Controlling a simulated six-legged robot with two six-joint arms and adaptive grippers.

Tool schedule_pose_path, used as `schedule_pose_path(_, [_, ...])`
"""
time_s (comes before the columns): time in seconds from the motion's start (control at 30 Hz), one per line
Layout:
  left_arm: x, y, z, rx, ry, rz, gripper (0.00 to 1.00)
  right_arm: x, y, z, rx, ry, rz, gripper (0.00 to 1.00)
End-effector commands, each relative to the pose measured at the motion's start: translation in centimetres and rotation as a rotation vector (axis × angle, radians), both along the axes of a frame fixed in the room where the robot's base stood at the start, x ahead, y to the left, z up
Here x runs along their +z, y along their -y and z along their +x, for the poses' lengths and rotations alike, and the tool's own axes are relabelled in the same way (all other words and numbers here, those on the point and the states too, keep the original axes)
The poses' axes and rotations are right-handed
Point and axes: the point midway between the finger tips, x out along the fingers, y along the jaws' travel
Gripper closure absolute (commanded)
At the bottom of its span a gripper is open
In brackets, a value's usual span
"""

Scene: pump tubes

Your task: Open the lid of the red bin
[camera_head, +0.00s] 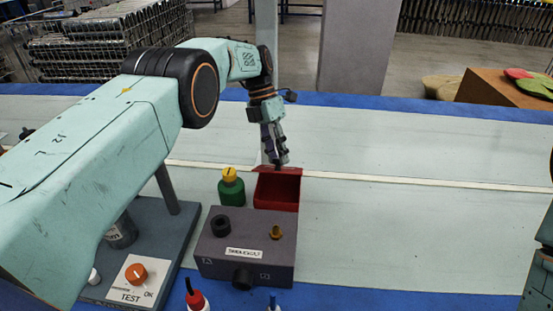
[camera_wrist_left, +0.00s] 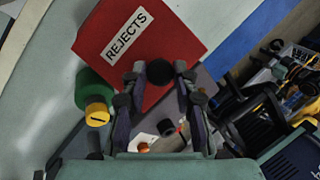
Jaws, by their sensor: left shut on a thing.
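The red bin (camera_head: 278,207) stands behind the grey pump box, with its dark inside facing the head camera. Its red lid (camera_head: 290,170) shows as a strip along the bin's far top edge, raised off the opening; how far it is tilted is hard to tell. In the left wrist view the lid (camera_wrist_left: 185,45) fills the upper middle, with a white REJECTS label. My left gripper (camera_head: 277,163) reaches down at the bin's far side. In the wrist view its fingers (camera_wrist_left: 160,73) are shut on the lid's black round knob (camera_wrist_left: 158,72). My right gripper is out of view.
A green bottle with a yellow cap (camera_head: 230,187) stands close left of the bin. The grey pump box (camera_head: 246,262) is in front. A test stand (camera_head: 133,281) with an orange knob is at front left. The pale table (camera_head: 420,225) is clear to the right.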

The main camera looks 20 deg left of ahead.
Motion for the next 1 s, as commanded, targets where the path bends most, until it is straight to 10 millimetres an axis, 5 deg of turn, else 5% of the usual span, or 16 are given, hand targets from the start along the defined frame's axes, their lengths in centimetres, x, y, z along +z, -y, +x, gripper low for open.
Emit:
schedule_pose_path(0.6, [0.13,0.01,0.18,0.002,-0.006,-0.002,1.0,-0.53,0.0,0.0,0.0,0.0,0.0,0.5])
schedule_pose_path(0.63, [0.13,0.01,0.18,0.002,-0.006,-0.002,0.7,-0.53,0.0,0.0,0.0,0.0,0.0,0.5])
schedule_pose_path(0.9, [0.1,0.01,0.13,0.001,-0.008,-0.002,0.48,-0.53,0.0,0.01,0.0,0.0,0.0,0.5])
schedule_pose_path(1.0, [0.09,0.01,0.12,0.001,-0.009,-0.002,0.48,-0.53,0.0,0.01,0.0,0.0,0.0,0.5])
